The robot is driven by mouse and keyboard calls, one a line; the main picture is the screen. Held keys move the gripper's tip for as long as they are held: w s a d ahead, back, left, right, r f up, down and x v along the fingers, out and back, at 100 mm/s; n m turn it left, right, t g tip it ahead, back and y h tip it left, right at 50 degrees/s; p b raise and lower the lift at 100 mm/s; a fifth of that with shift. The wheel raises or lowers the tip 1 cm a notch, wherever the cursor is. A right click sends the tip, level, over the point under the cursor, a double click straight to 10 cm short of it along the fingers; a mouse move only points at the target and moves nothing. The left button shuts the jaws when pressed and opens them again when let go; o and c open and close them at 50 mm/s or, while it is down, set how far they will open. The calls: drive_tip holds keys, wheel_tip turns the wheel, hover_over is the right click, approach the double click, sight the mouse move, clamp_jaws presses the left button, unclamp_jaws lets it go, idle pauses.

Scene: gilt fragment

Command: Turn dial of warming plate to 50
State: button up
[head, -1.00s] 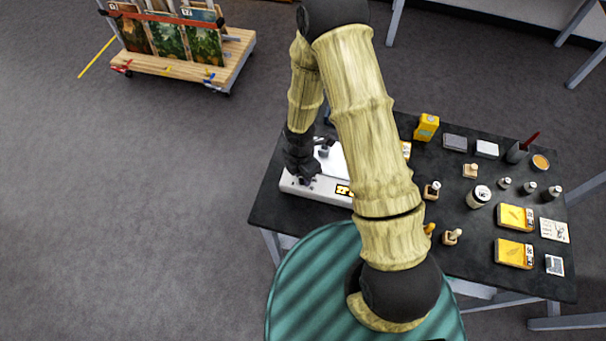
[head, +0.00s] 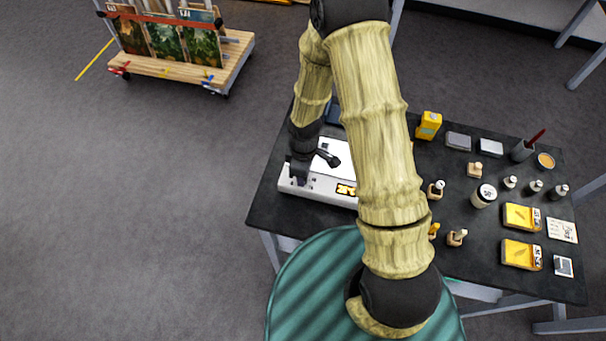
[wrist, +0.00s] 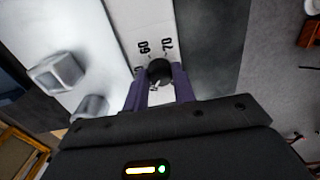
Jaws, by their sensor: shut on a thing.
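The warming plate (head: 325,192) is a white, flat unit at the left end of the dark table, partly hidden behind my arm in the head view. In the wrist view its white panel (wrist: 150,20) carries the printed numbers 60 and 70, with another number partly hidden at the left. The round black dial (wrist: 158,70) is between the purple fingers of my gripper (wrist: 159,86), which is shut on it. In the head view my gripper (head: 300,174) is over the left end of the plate, and the dial there is hidden. I cannot tell the dial's exact setting.
The dark table (head: 268,197) holds a yellow box (head: 428,125), several small bottles, yellow packs (head: 521,217) and a cup (head: 522,151) to the right. A wooden cart (head: 190,70) with pictures stands at the back left. The floor left of the table is clear.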

drive_tip(key=m+b, duration=0.1)
drive_tip(key=m, duration=0.4)
drive_tip(key=shift+m+b, duration=0.3)
drive_tip(key=shift+b, duration=0.1)
drive_tip(key=shift+m+t+y+b, duration=0.3)
drive_tip(key=shift+m+b, duration=0.3)
drive_tip(key=shift+m, duration=1.7)
drive_tip(key=shift+r, duration=0.1)
drive_tip(key=o, duration=1)
wheel_tip(320, 180, up, 17)
drive_tip(key=d+b, duration=0.1)
drive_tip(key=shift+w+r, duration=0.15)
drive_tip(key=shift+w, duration=0.05)
drive_tip(key=shift+d, duration=0.1)
